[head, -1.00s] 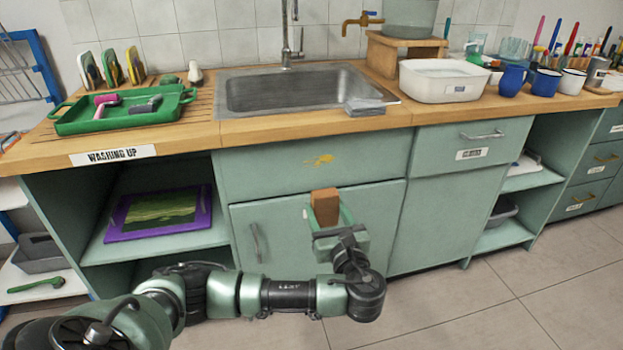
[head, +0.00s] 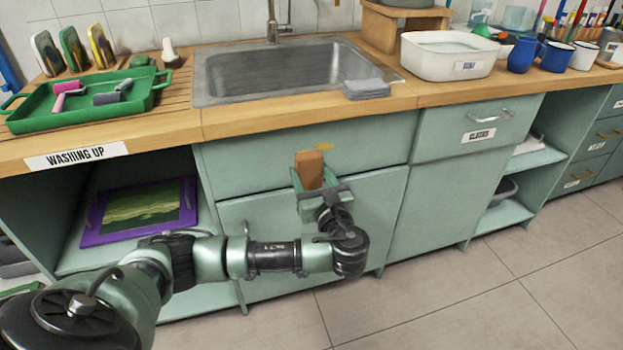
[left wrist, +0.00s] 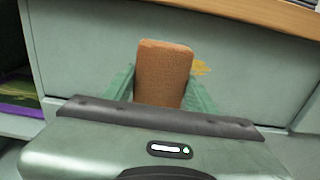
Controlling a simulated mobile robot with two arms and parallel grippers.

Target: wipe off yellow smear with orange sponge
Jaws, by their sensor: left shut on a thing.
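The orange sponge (head: 309,168) is held upright in my left gripper (head: 311,182), which is shut on it in front of the green cabinet below the sink. In the left wrist view the sponge (left wrist: 163,72) stands between the two green fingers (left wrist: 163,95). The yellow smear (head: 323,147) is on the upper cabinet panel, just above and right of the sponge in the head view. In the left wrist view the smear (left wrist: 200,68) shows right beside the sponge, partly hidden behind it. I cannot tell whether the sponge touches the panel. My right gripper is not in view.
The wooden counter (head: 270,119) overhangs above the smear. On it are the sink (head: 280,72), a grey folded cloth (head: 366,88), a white basin (head: 450,55) and a green tray (head: 40,118). A drawer handle (head: 491,115) sticks out at right. The floor in front is clear.

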